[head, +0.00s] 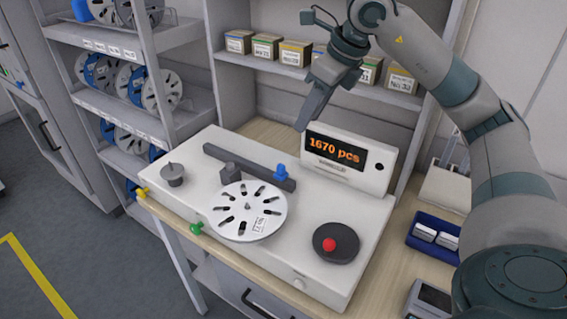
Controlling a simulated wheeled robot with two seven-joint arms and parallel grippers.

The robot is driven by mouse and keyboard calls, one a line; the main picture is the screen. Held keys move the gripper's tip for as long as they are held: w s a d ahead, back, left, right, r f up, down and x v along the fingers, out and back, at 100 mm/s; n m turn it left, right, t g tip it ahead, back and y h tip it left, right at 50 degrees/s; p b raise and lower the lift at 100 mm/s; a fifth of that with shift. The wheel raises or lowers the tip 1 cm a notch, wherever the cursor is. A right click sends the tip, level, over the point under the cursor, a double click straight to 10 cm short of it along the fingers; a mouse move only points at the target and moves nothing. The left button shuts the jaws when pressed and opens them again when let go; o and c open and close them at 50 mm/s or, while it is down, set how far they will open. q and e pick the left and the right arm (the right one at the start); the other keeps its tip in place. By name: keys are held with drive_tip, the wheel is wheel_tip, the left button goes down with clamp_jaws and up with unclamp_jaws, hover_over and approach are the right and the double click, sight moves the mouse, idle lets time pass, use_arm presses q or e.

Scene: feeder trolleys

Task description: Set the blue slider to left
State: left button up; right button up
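The blue slider (281,172) sits near the right end of a dark rail (238,163) on top of the white counting machine (190,197). My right gripper (303,124) reaches in from the upper right and points down. My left gripper is not in view.
A white reel (250,210) lies in front of the rail. A display (345,160) reading "1670 pcs" stands behind it. A red button (328,245), green knob (196,228) and yellow knob (142,192) are around the machine. A blue tray (424,245) is at right.

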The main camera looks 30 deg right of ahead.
drive_tip(key=p, duration=0.2)
approach(282, 165)
drive_tip(key=p+x, duration=0.1)
drive_tip(key=x, duration=0.6)
drive_tip(key=shift+a+p, duration=0.1)
drive_tip(key=shift+p, duration=0.25)
drive_tip(key=shift+x, duration=0.9)
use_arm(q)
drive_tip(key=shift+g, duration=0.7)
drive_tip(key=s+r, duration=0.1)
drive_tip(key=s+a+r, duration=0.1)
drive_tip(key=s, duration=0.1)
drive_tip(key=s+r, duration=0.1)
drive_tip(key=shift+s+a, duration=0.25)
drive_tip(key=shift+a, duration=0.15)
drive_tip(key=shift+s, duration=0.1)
use_arm(e)
clamp_jaws()
